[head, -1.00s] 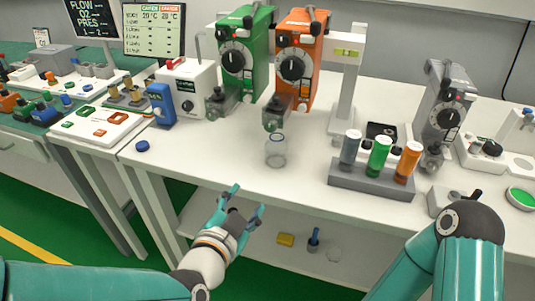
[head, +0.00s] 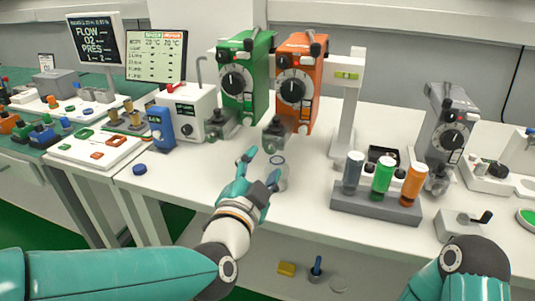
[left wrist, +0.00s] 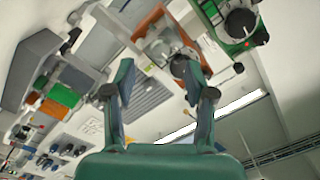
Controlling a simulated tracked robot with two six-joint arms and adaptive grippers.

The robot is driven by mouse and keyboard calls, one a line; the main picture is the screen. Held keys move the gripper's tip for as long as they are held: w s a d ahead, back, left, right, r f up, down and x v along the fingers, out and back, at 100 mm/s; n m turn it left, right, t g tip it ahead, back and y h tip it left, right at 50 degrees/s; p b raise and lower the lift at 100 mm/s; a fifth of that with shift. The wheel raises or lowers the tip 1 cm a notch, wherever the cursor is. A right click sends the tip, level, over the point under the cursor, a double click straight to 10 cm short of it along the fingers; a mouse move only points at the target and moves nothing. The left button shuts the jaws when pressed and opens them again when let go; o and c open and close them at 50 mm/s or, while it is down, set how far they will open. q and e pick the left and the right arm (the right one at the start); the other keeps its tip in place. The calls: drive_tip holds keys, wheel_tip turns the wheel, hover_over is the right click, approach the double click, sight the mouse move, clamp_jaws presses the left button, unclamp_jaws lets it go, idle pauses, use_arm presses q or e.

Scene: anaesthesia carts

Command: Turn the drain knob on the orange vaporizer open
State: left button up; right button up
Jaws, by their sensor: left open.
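The orange vaporizer (head: 311,111) stands upright at the back of the bench, with its dial (head: 292,90) facing me. A grey drain block (head: 276,134) sits at its lower front; the drain knob is too small to tell its setting. My left gripper (head: 261,167) is open and empty, in front of and below this block, apart from it. A clear jar (head: 281,180) stands under the block, partly hidden behind a finger. In the left wrist view the orange vaporizer (left wrist: 150,22) shows beyond my open fingers (left wrist: 156,78). My right gripper is out of view.
The green vaporizer (head: 257,88) stands close on the left, with a blue box (head: 161,128) further left. A rack (head: 375,208) with several coloured cylinders and a grey vaporizer (head: 444,125) stand right. The front bench middle is fairly clear.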

sight(270, 150)
use_arm(q)
drive_tip(key=x, duration=0.5)
drive_tip(key=shift+s, duration=0.1)
clamp_jaws()
